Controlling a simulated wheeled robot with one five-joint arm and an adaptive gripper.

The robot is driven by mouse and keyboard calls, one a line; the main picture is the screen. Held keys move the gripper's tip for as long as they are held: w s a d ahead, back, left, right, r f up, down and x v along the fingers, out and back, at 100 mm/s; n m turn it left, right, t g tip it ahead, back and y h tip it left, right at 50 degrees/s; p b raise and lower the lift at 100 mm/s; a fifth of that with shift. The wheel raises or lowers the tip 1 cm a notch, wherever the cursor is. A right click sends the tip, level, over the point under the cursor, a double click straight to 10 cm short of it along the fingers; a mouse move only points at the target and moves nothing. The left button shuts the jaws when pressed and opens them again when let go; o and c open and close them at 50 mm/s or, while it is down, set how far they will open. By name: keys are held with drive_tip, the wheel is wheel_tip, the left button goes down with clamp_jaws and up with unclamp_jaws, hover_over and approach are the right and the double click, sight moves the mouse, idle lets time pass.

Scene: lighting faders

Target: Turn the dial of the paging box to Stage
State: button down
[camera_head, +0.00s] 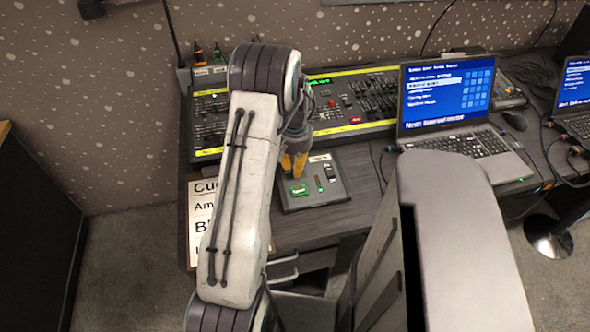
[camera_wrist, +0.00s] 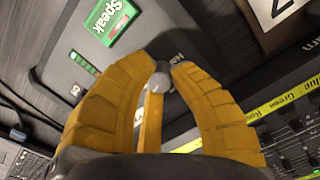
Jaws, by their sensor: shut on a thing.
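The paging box (camera_head: 338,184) is a dark grey box on the desk in front of the lighting console, with a green button (camera_head: 299,190) on its top. In the wrist view the green button (camera_wrist: 112,20) reads "Speak", and a small row of green lights sits beside it. My gripper (camera_head: 293,166) points down over the back left of the box. In the wrist view its yellow fingers (camera_wrist: 164,70) are closed around a pale round dial (camera_wrist: 159,84). The dial's pointer and most of its labels are covered by the fingers; the Stage mark cannot be read.
The lighting console (camera_head: 355,110) with yellow strips and faders runs behind the box. An open laptop (camera_head: 450,100) stands to the right, with a mouse (camera_head: 514,119) beside it. A printed sheet (camera_head: 202,205) lies at the desk's left front.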

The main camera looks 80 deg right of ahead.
drive_tip(key=shift+a+f, duration=0.1)
drive_tip(key=shift+a, duration=0.05)
drive_tip(key=c, duration=1.1)
unclamp_jaws()
wheel_tip(320, 180, up, 12)
drive_tip(key=shift+o, duration=0.2)
